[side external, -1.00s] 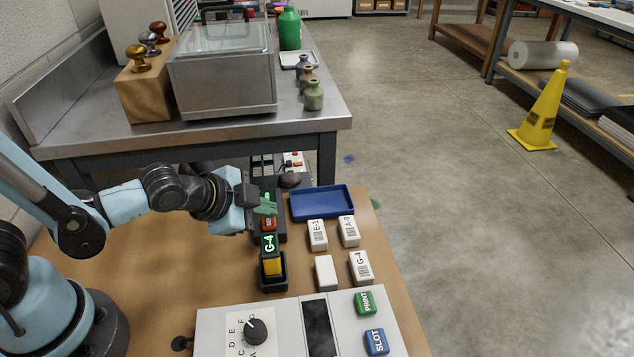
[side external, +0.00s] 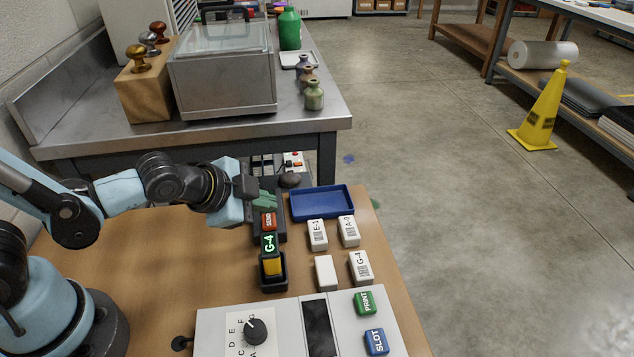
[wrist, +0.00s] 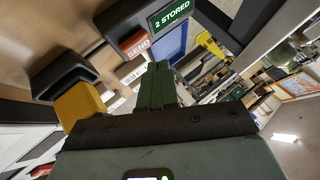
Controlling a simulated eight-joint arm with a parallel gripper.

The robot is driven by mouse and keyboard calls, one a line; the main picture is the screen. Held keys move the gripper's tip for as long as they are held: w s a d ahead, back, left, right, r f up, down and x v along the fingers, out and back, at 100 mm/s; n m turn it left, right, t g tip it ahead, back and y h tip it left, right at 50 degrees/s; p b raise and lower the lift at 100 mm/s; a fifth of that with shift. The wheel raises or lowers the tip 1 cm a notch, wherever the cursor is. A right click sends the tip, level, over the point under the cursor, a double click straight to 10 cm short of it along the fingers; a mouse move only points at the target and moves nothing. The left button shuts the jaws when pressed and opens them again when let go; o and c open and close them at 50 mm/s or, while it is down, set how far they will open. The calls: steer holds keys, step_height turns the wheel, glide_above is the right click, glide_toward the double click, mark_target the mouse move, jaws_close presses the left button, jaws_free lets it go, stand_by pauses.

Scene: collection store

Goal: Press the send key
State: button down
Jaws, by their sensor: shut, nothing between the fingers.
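The red SEND key (side external: 268,220) sits on a dark unit (side external: 282,228) on the brown table, with its label in clear view. In the wrist view the SEND key (wrist: 137,46) is beside a lit green display (wrist: 170,14) reading "2 STORED". My gripper (side external: 266,200) has its green fingers shut and empty. They are just beyond the key in the side view and appear raised above the unit, apart from the key. The fingertips (wrist: 158,72) also show in the wrist view. They hide part of the unit in the side view.
White labelled blocks (side external: 318,234) and a blue tray (side external: 322,202) are to the right. A grey panel (side external: 281,325) with a dial, PRINT and SLOT keys lies in front.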

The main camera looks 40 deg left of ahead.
steer(key=shift+r, duration=2.15)
steer(key=shift+a+r+n, duration=0.1)
steer(key=shift+a+n, duration=0.2)
steer(key=shift+a, duration=0.05)
steer(key=s+a+r+n+g+y, duration=0.1)
steer(key=s+a+r+n+g, duration=0.1)
steer(key=a+n, duration=0.6)
steer(key=s+r+n, duration=0.1)
steer(key=s+n, duration=0.1)
steer(key=shift+s, duration=0.35)
steer(key=shift+d, duration=0.1)
step_height(320, 180, up, 4)
steer(key=m+g+h, duration=0.2)
steer(key=m+g, duration=0.3)
steer(key=m, duration=0.4)
glide_above(262, 221)
steer(key=s+a, duration=0.2)
steer(key=shift+w+d+r, duration=0.15)
steer(key=shift+w+d, duration=0.1)
